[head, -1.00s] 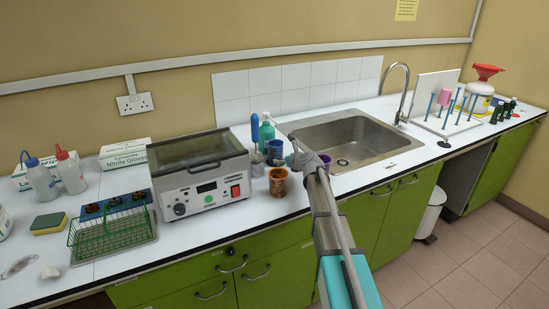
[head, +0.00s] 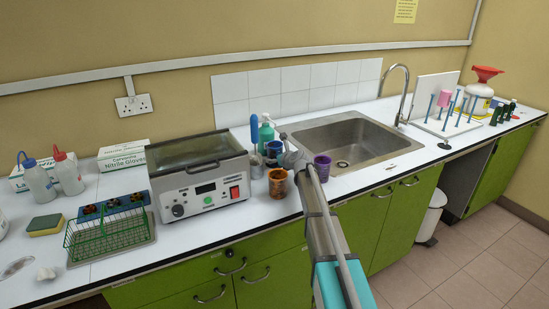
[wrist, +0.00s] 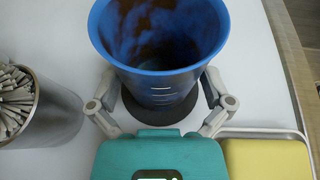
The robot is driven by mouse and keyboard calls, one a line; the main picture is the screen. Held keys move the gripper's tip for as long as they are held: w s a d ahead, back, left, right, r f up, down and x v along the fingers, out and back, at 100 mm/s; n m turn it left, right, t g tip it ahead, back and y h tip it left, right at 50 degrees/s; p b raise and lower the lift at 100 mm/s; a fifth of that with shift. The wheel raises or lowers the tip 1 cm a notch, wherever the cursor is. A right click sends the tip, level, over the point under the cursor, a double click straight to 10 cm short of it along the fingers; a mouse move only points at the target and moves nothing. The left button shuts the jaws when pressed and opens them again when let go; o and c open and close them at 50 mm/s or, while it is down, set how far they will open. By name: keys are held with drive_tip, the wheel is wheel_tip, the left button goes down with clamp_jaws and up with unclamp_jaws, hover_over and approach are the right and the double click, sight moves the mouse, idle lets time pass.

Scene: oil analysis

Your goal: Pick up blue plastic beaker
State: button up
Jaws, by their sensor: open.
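The blue plastic beaker (head: 273,149) stands upright on the white counter, between the heating bath and the sink. In the wrist view the blue beaker (wrist: 158,75) fills the top middle, with dark brown stains inside and pale marks on its wall. My gripper (head: 285,154) is at the beaker's right side in the head view. In the wrist view my gripper (wrist: 161,88) is open, with one finger on each side of the beaker. The beaker's rim hides the fingertips' upper parts, so I cannot tell whether they touch it.
An orange stained beaker (head: 278,182) stands in front, and a purple beaker (head: 322,167) stands right of my arm. A green bottle (head: 266,131) is behind. A metal cup of sticks (wrist: 36,112) and a yellow item (wrist: 265,158) in a tray flank my gripper. The sink (head: 374,157) lies right.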

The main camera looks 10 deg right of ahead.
drive_tip(key=shift+x, duration=0.8)
drive_tip(key=shift+s, duration=0.1)
drive_tip(key=c, duration=1)
drive_tip(key=shift+o, duration=0.2)
drive_tip(key=shift+r, duration=0.15)
